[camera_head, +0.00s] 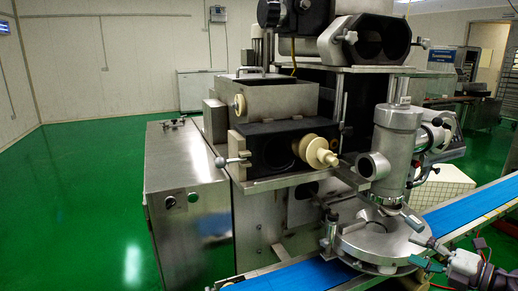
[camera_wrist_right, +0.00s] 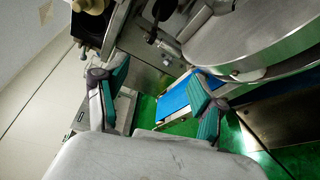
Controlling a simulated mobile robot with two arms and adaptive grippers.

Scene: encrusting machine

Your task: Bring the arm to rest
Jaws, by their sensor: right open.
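My right gripper (camera_head: 452,254) is at the lower right of the head view, in front of the blue conveyor belt and beside the round metal plate of the machine. Its teal-tipped fingers are spread apart with nothing between them. In the right wrist view the two fingers (camera_wrist_right: 160,85) also stand apart and empty. The encrusting machine (camera_head: 270,205) fills the middle of the head view. My left gripper is not in view.
The blue conveyor belt (camera_head: 460,212) runs diagonally under the round metal plate (camera_head: 378,243), close to my right gripper. A metal cylinder (camera_head: 396,150) stands above the plate. A cream-coloured fitting (camera_head: 320,152) sticks out of the machine. Green floor (camera_head: 85,190) is clear at left.

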